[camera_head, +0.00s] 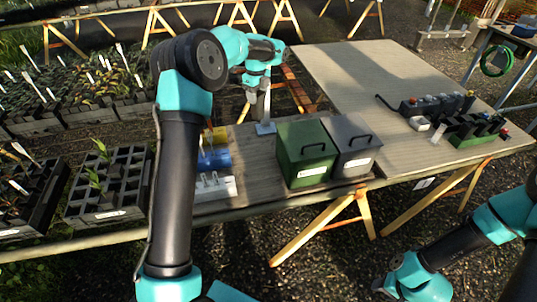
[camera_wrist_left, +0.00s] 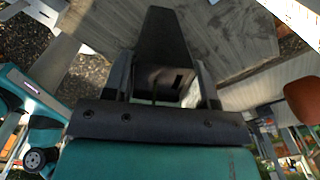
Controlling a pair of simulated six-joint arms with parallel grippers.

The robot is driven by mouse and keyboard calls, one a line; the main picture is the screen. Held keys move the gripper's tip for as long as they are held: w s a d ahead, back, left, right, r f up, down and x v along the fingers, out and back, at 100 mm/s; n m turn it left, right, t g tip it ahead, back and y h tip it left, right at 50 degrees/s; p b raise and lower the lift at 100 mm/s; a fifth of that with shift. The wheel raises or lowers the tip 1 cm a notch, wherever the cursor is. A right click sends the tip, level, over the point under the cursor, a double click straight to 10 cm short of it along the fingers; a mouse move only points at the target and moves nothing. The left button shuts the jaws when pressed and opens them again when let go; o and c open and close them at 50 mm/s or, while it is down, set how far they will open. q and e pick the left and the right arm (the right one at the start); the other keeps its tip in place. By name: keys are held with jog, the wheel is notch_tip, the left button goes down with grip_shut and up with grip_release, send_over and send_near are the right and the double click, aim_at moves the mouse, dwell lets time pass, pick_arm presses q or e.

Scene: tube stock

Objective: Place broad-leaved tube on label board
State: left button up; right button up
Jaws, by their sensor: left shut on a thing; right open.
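My left gripper (camera_head: 262,97) is over the back of the bench, left of the green box. In the left wrist view my left gripper (camera_wrist_left: 163,88) is shut on a dark tapered tube (camera_wrist_left: 165,40), which sits between the two fingers. No leaves show on the tube, so I cannot tell its plant type. A small pale blue plate (camera_head: 265,128) is on the bench just below the gripper. A white block with upright tags (camera_head: 215,188) stands at the bench's front left. I cannot tell which is the label board. My right gripper (camera_head: 385,287) is open at bottom right, off the bench.
A green lidded box (camera_head: 305,153) and a grey lidded box (camera_head: 352,147) stand mid-bench. Blue (camera_head: 215,160) and yellow (camera_head: 214,136) items are beside my left arm. A grey cell tray (camera_head: 108,185) with leafy seedlings is at left. The back-right board (camera_head: 365,75) has clear room.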

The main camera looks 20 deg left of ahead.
pick_arm(q)
jog(key=s+d+f+m, duration=0.4)
jog(key=s+f+m, duration=0.3)
jog(key=s+f, duration=0.4)
jog(key=s, duration=0.4)
jog(key=shift+f, duration=0.15)
jog(key=shift+a, duration=0.1)
jog(key=w+a+f, duration=0.1)
jog(key=w+a, duration=0.7)
jog(key=w, duration=0.5)
jog(key=shift+w+f, duration=0.25)
jog(key=shift+a, duration=0.1)
jog(key=shift+f, duration=1.75)
